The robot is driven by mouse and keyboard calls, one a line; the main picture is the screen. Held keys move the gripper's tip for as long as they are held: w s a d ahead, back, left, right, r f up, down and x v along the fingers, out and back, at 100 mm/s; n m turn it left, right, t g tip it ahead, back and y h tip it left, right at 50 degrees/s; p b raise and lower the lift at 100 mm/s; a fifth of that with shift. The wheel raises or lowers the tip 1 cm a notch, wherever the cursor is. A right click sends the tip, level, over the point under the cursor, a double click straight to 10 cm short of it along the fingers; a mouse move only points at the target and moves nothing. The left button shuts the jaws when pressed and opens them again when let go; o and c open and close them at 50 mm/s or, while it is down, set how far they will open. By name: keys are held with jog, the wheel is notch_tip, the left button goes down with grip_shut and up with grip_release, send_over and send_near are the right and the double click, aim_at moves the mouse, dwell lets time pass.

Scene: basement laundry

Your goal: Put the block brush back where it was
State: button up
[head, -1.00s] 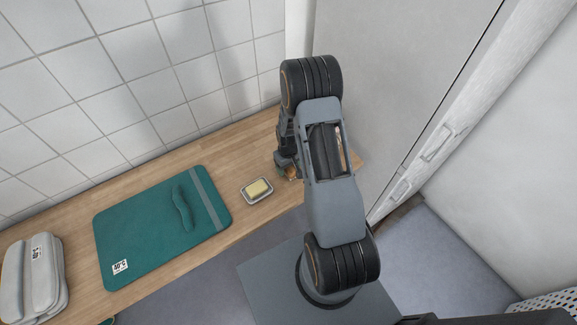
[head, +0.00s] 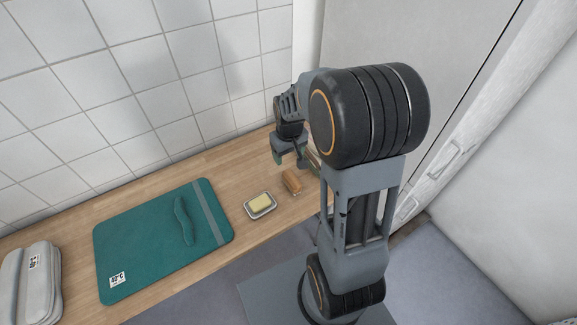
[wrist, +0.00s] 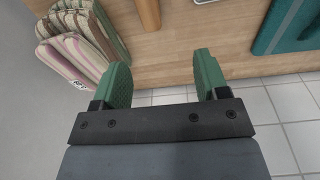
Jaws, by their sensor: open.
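The block brush (head: 291,181), a small brown block, lies on the wooden counter just right of the soap dish. Its lower end also shows at the top of the wrist view (wrist: 148,12). My gripper (head: 289,158) is behind the brush, toward the tiled wall, and apart from it. In the wrist view my gripper (wrist: 164,78) has its two green fingers spread wide with nothing between them. My arm hides part of the counter's right end.
The soap dish (head: 272,209) holds yellow soap (head: 260,202). Striped folded cloths (wrist: 75,45) stand close beside the brush in the wrist view. The tiled wall (head: 150,85) backs the counter.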

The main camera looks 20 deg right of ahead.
jog(key=s+a+r+t, duration=0.1)
jog(key=s+a+r, duration=0.2)
jog(key=s+r, duration=0.3)
jog(key=s+a+r+m+t, duration=0.1)
jog(key=s+a+r+t, duration=0.1)
jog(key=s+r, duration=0.3)
jog(key=shift+s+a+r, duration=0.35)
jog(key=shift+s+a, duration=0.4)
jog(key=shift+s, duration=0.4)
